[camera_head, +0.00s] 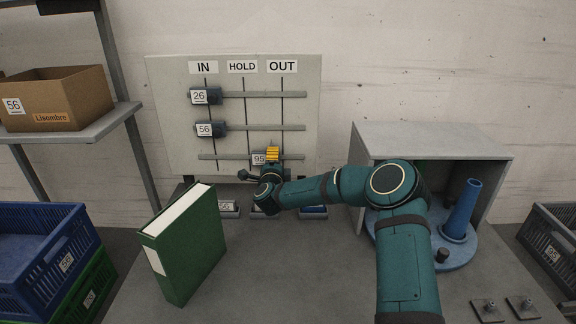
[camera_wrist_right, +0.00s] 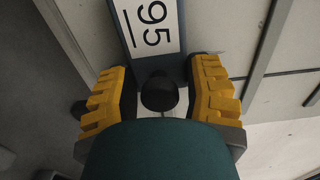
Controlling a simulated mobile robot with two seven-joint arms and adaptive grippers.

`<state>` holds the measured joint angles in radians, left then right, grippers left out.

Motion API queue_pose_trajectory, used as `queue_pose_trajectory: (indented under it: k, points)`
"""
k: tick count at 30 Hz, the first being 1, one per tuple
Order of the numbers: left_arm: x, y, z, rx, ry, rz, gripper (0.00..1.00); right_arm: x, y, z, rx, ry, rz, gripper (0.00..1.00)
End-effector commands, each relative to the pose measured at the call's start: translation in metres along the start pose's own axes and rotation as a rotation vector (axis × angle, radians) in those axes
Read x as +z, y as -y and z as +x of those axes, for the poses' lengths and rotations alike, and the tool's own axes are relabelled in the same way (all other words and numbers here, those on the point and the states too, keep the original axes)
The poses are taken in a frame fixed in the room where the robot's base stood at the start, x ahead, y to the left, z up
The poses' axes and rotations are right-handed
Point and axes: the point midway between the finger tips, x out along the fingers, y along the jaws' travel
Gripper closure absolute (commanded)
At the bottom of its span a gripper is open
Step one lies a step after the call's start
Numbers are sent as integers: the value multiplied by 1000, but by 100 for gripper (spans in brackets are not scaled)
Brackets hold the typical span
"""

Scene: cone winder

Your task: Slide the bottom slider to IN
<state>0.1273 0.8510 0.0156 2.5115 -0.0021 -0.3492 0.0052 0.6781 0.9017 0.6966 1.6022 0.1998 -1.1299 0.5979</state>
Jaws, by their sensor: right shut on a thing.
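The bottom slider (camera_head: 258,159) is a dark block with a white "95" label on the lowest rail of the upright board. It sits between the HOLD and OUT lines, right of the IN line. My right gripper (camera_head: 272,154), with yellow fingers, is at its right part and hides some of it. In the right wrist view, the "95" label (camera_wrist_right: 153,24) lies just beyond the fingers, and a round black knob (camera_wrist_right: 158,93) sits between them. The gripper is shut on the slider there. My left gripper is not in view.
Sliders "26" (camera_head: 200,97) and "56" (camera_head: 205,129) sit at the IN line on the upper rails. A green binder (camera_head: 190,250) stands on the table (camera_head: 270,285) at front left. An open grey cabinet (camera_head: 430,140) with a blue turntable (camera_head: 460,258) is at right.

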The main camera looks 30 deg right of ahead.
Motion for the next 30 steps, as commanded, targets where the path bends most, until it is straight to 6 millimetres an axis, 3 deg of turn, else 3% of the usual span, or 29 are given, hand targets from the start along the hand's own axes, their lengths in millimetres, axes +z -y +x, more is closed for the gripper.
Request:
queue_pose_trajectory:
  k: [3, 9, 14, 22, 23, 24, 30]
  points:
    - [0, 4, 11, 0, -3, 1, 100, 31, 0, 1, -7, 1, 1, 91]
    - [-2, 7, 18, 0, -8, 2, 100, 67, 1, 1, -6, -3, 1, 91]
    - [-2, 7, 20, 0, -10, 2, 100, 77, 2, 1, -6, -5, 0, 91]
    - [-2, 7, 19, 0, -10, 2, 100, 77, 4, 1, -6, -6, 0, 91]
    - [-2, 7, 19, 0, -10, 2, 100, 77, 4, 1, -7, -6, 0, 42]
    - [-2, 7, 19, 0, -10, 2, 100, 77, 4, 1, -7, -6, 0, 38]
    - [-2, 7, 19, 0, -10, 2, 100, 78, 2, 1, -4, -4, 0, 38]
